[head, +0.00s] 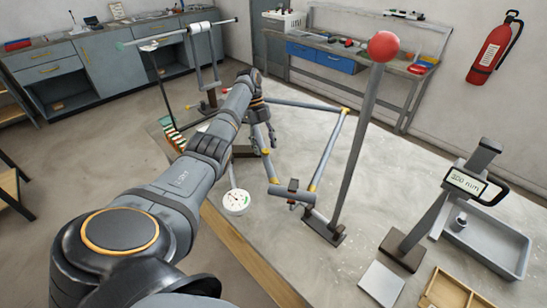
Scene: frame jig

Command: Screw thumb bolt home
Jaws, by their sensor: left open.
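My left gripper (263,140) reaches from the lower left over the jig, its fingers open and pointing down beside the left side of the tube frame. The frame (328,150) is grey tubing with yellow joints, lying on the pale table. A dark clamp-like fitting (292,187) sits on its near tube, to the right of and nearer than the gripper. I cannot make out the thumb bolt for certain; it is too small or hidden by my arm and fingers. My right gripper is not in view.
A tall post with a red ball (383,47) rises right of the frame. A round dial gauge (235,202) is at the table's left edge. A 300 mm display (473,185), grey tray (490,247) and wooden tray (447,291) are at right. Table between frame and post is bare.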

